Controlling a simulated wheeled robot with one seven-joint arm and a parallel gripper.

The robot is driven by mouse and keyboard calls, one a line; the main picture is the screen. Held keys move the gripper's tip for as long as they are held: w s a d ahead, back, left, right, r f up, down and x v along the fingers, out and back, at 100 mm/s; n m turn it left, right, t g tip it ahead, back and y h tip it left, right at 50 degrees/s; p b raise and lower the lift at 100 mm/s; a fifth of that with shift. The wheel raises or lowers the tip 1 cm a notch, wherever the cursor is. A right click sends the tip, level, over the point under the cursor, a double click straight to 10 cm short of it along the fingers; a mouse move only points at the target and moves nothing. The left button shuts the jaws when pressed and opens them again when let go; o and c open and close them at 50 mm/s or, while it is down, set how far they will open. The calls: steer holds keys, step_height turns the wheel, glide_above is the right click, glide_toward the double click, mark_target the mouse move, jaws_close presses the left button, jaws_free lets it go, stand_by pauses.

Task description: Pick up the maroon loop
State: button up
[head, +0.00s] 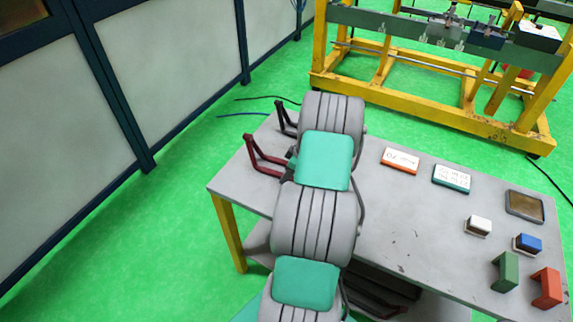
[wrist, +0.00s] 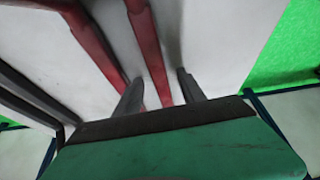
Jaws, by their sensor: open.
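The maroon loop (head: 264,156) stands upright on the grey table at its left end, beside my arm in the head view. In the wrist view its maroon bars (wrist: 148,45) run down the picture. My gripper (wrist: 160,76) is open, with its two dark fingers on either side of the right-hand maroon bar. Whether either finger touches the bar I cannot tell. In the head view my gripper is mostly hidden by my arm; only a dark bit shows close to the loop.
A dark loop (head: 285,118) stands just behind the maroon one. The grey table (head: 410,225) holds an orange-edged tray (head: 400,160), a teal-edged tray (head: 451,178), and small white, blue, green and red blocks at the right. A yellow frame (head: 440,110) stands behind.

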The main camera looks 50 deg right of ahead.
steer(key=shift+w+f, duration=0.1)
steer(key=shift+f, duration=0.15)
jaws_close()
stand_by(0.3)
steer(key=shift+r, duration=0.1)
stand_by(0.8)
